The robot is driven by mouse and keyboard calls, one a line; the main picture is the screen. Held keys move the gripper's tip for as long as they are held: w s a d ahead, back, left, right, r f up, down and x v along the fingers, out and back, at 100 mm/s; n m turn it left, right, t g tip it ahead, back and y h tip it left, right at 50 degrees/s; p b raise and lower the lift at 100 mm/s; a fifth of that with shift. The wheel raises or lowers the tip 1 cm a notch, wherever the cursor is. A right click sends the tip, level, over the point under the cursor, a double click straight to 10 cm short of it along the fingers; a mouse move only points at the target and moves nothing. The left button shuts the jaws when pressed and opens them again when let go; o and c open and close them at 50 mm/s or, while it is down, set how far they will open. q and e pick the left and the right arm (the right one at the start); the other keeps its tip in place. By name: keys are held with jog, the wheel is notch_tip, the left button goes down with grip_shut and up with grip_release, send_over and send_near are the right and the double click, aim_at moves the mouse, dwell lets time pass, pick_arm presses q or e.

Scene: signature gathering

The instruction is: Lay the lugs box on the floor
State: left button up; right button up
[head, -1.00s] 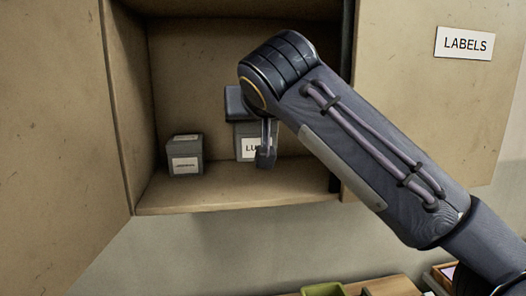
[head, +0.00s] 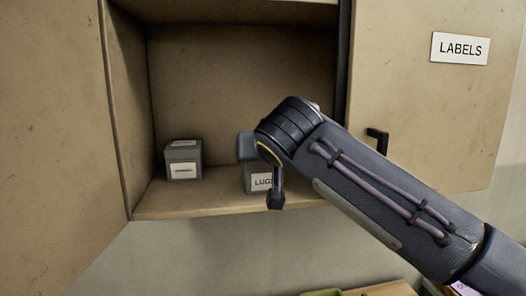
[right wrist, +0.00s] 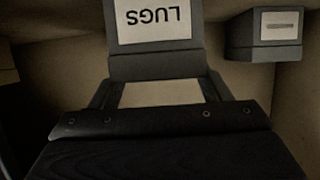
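The lugs box (head: 258,183) is a small grey box with a white LUGS label, near the front of the cabinet shelf (head: 225,203). My right arm covers its right side in the head view. In the right wrist view the lugs box (right wrist: 155,66) appears upside down between the fingers of my right gripper (right wrist: 160,92), which is shut on it. In the head view one finger of my right gripper (head: 274,190) shows in front of the box. I cannot tell whether the box touches the shelf. My left gripper is not in view. The floor is not in view.
A second grey labelled box (head: 183,160) stands left on the shelf; it also shows in the right wrist view (right wrist: 264,35). An open door with a LABELS sign (head: 459,48) and dark handle (head: 377,139) is at the right. A wooden surface (head: 385,289) lies below.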

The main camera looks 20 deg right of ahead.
jog(key=o, duration=0.4)
jog(key=shift+o, duration=0.2)
jog(key=shift+r+p, duration=0.25)
jog(key=shift+p, duration=0.05)
jog(key=shift+s+a, duration=0.15)
jog(key=shift+s, duration=0.15)
jog(key=b+v, duration=0.2)
jog(key=v, duration=0.9)
jog(key=s+f+g+y, duration=0.2)
jog(key=s+f, duration=0.3)
jog(key=f, duration=0.8)
jog(key=s+f+g+y, duration=0.2)
jog(key=s+f, duration=0.4)
jog(key=f, duration=0.8)
jog(key=s+f+n+g+y, duration=0.1)
jog(key=s+f+g+y, duration=0.2)
jog(key=f, duration=1.1)
jog(key=s+a, duration=0.1)
jog(key=s, duration=0.1)
jog(key=shift+s, duration=0.3)
